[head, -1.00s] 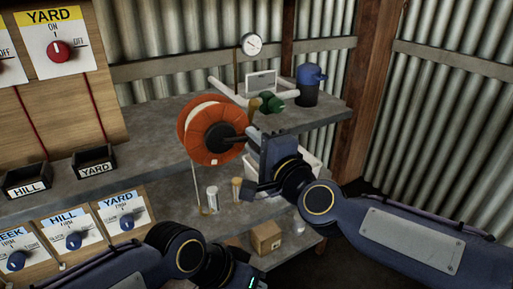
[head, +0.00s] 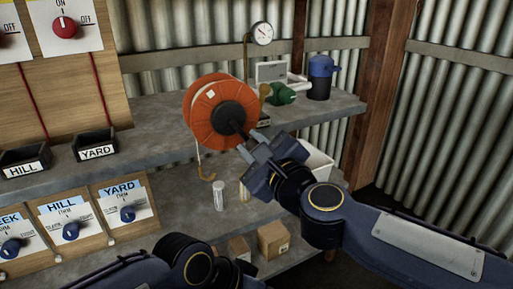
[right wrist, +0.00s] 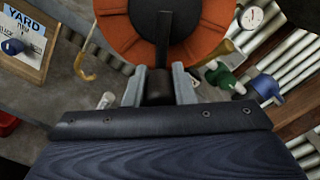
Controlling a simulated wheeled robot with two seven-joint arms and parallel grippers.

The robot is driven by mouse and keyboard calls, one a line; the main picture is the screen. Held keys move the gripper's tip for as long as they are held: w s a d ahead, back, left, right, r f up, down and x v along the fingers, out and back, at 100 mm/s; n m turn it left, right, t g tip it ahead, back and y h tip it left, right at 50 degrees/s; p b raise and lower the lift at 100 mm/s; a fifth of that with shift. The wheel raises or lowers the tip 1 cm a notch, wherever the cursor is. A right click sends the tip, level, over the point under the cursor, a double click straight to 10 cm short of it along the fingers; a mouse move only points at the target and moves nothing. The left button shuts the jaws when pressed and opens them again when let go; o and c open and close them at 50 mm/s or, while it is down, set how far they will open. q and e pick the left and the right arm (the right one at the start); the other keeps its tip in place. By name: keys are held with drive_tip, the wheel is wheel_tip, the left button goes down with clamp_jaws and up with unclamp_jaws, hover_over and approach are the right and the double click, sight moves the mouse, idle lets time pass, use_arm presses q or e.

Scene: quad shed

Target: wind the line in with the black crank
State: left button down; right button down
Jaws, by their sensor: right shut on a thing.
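The orange reel (head: 203,127) stands at the edge of the upper shelf, with pale line around its drum. The black crank (head: 237,128) sticks out from its black hub toward the lower right. My right gripper (head: 255,147) is shut on the crank's grip; in the right wrist view the black crank arm (right wrist: 163,40) runs up from between the fingers, which hide part of the grip. A pale line hangs from the reel's left side to a tan hook (head: 207,177), hanging just below the shelf edge. My left forearm and wrist show at the bottom; the left gripper is out of frame.
A pale cylinder (head: 218,196) and cardboard boxes (head: 273,239) sit on the lower shelf. HILL (head: 25,170) and YARD (head: 96,152) trays are left.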

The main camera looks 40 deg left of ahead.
drive_tip(key=shift+s+a+f+m, duration=0.1)
drive_tip(key=shift+s+f+m, duration=0.1)
drive_tip(key=shift+m, duration=0.1)
drive_tip(key=c, duration=1.2)
unclamp_jaws()
drive_tip(key=shift+r, duration=0.1)
drive_tip(key=v, duration=0.8)
